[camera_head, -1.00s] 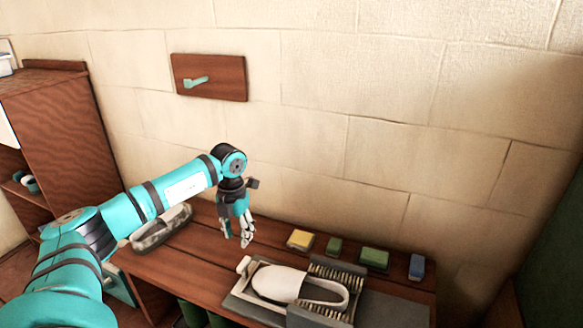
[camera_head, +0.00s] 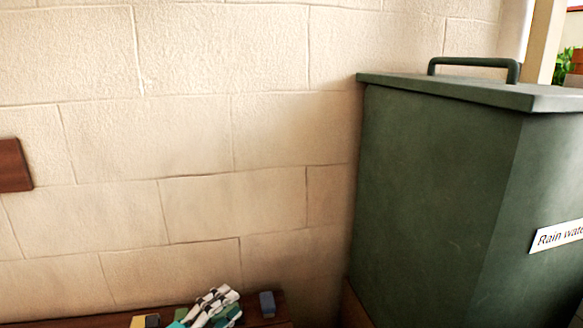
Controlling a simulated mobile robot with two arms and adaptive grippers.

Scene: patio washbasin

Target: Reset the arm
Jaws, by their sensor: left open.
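My left gripper (camera_head: 213,308) shows only in part at the bottom edge, with its white and teal fingers over the back of the wooden bench (camera_head: 100,321). It is open, and I see nothing held in it. It overlaps a green block (camera_head: 179,316) in the picture; I cannot tell whether they touch. The rest of the left arm is out of the frame. My right gripper is not in view.
A yellow block (camera_head: 138,321) and a blue block (camera_head: 267,304) lie along the back of the bench by the pale block wall (camera_head: 200,130). A large green rain water bin (camera_head: 430,190) with a handled lid fills the right side.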

